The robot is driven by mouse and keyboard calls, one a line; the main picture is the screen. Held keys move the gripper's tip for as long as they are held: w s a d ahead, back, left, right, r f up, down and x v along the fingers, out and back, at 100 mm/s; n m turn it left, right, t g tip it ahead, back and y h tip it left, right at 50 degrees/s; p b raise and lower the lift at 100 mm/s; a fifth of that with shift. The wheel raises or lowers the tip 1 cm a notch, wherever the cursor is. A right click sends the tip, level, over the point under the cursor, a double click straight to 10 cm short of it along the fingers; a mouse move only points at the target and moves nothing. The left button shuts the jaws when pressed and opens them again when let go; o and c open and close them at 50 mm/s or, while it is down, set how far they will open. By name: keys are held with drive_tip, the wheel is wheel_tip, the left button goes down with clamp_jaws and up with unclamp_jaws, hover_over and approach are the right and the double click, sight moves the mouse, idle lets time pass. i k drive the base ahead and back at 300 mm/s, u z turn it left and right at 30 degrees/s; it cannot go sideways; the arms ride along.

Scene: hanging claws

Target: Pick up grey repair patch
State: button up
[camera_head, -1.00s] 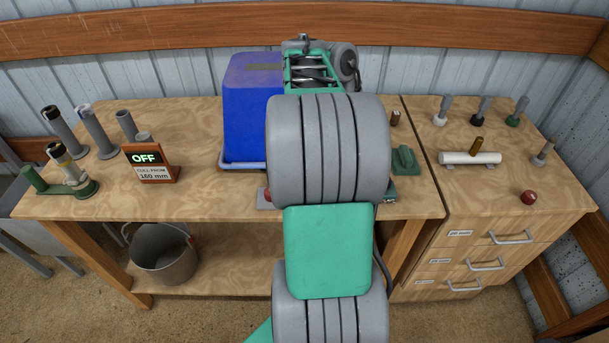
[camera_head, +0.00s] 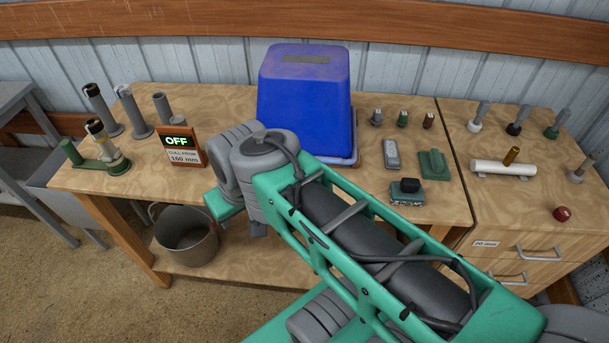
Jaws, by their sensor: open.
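A flat grey rectangular piece (camera_head: 391,154) lies on the bench to the right of the blue bin; it may be the grey repair patch, but it is too small to be sure. A small grey upright piece (camera_head: 376,118) stands behind it, beside similar green (camera_head: 402,119) and brown (camera_head: 428,121) ones. My gripper cannot be made out in this view.
The blue bin (camera_head: 303,105) stands mid-bench. A green block (camera_head: 433,164) and a dark-topped green box (camera_head: 407,191) lie near the grey piece. A bucket (camera_head: 186,236) is below. Drawers and a red ball (camera_head: 562,214) are right.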

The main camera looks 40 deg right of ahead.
sight(391, 151)
drive_tip(key=z, duration=1.85)
